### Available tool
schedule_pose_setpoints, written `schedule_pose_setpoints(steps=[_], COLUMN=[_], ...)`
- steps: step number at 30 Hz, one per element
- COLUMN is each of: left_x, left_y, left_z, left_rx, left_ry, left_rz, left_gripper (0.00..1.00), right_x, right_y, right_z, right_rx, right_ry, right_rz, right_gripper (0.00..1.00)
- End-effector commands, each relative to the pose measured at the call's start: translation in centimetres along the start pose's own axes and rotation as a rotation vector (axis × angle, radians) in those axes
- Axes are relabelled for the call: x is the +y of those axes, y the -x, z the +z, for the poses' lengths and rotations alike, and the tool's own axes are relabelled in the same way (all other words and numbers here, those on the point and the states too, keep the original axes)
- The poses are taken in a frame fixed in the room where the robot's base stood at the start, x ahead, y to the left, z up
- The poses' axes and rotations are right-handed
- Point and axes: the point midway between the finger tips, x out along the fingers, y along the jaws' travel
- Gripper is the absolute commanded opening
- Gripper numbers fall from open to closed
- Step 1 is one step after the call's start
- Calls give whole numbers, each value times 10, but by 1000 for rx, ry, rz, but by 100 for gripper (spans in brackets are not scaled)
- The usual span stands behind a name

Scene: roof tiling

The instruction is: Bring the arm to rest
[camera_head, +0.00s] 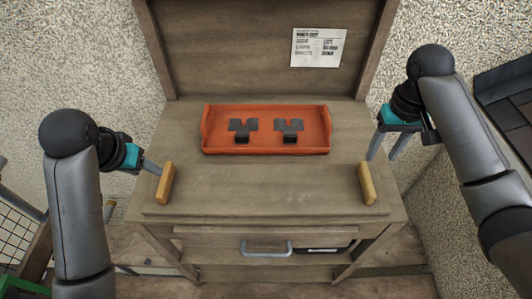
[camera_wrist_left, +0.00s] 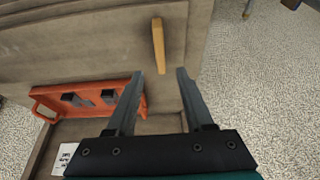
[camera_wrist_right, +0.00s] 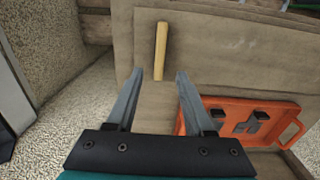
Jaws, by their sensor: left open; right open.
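My left gripper (camera_head: 153,168) is open and empty at the left side of the wooden workbench, close to the left wooden block. In the left wrist view its two fingers (camera_wrist_left: 160,82) stand apart with nothing between them. My right gripper (camera_head: 382,152) is open and empty over the right side of the workbench, above the right wooden block. In the right wrist view its fingers (camera_wrist_right: 160,82) are apart with nothing between them.
The workbench (camera_head: 265,190) carries an orange tray (camera_head: 265,149) with two dark brackets (camera_head: 242,128) (camera_head: 289,128). A left wooden block (camera_head: 165,183) and right wooden block (camera_head: 367,183) lie near its sides. A paper sheet (camera_head: 318,47) hangs on the back panel. The bench middle is clear.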

Motion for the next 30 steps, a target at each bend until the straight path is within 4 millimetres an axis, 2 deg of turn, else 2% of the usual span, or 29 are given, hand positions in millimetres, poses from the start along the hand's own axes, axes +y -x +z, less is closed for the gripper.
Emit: schedule_pose_setpoints(steps=[5, 20, 23, 26, 30], left_x=[0, 1, 4, 10, 22], left_y=[0, -1, -4, -10, -18], left_z=[0, 1, 8, 23, 52], left_rx=[0, -1, -8, -19, -35], left_ry=[0, -1, -9, -25, -57], left_rz=[0, 0, -4, -11, -21], left_gripper=[52, 52, 52, 52, 52], right_x=[0, -2, -10, -26, -55], right_y=[6, 3, -7, -28, -62], right_z=[1, 2, 8, 21, 51], right_rx=[-2, -2, 3, 21, 65], right_ry=[-1, 3, 27, 71, 143], right_rz=[0, -1, -4, -12, -32], right_gripper=[52, 52, 52, 52, 52])
